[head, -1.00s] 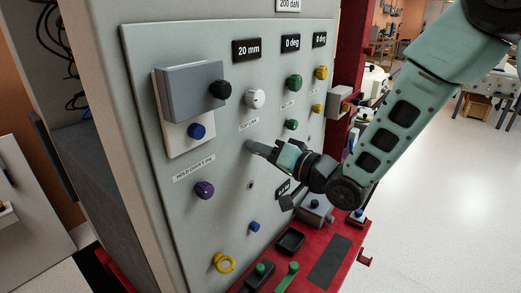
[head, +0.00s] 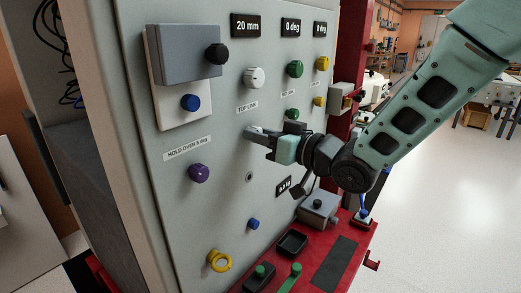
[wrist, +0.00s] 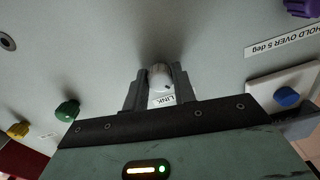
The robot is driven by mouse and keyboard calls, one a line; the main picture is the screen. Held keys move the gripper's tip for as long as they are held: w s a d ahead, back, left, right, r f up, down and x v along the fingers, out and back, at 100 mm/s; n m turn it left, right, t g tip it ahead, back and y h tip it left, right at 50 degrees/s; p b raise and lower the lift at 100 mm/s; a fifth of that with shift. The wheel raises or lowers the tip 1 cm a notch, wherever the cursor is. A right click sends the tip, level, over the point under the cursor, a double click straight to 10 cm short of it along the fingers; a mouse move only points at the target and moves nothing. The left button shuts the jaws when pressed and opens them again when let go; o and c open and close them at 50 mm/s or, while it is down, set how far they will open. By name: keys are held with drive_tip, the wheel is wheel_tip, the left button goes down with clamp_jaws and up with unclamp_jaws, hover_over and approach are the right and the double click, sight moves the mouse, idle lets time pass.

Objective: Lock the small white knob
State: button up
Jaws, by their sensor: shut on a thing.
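The small white knob (wrist: 158,70) sits on the grey panel below the TOP LINK label. In the wrist view it lies between my two fingers, and its pale, ridged end shows. My gripper (wrist: 156,84) is shut on it, with one finger on each side. In the head view my gripper (head: 252,133) reaches the panel from the right, and its fingers hide the knob. A larger white knob (head: 254,77) with a dark mark is above the label, apart from my gripper.
A grey cover box (head: 182,52) juts out at upper left. A red ledge (head: 352,236) with small boxes lies below.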

drive_tip(key=n+b, duration=1)
drive_tip(key=b, duration=0.2)
drive_tip(key=shift+d+f+n, duration=0.1)
drive_tip(key=shift+n, duration=0.3)
drive_tip(key=o, duration=1)
drive_tip(key=p+v, duration=0.1)
drive_tip(key=v, duration=1.6)
drive_tip(key=shift+s+d, duration=0.1)
drive_tip(key=shift+d, duration=0.05)
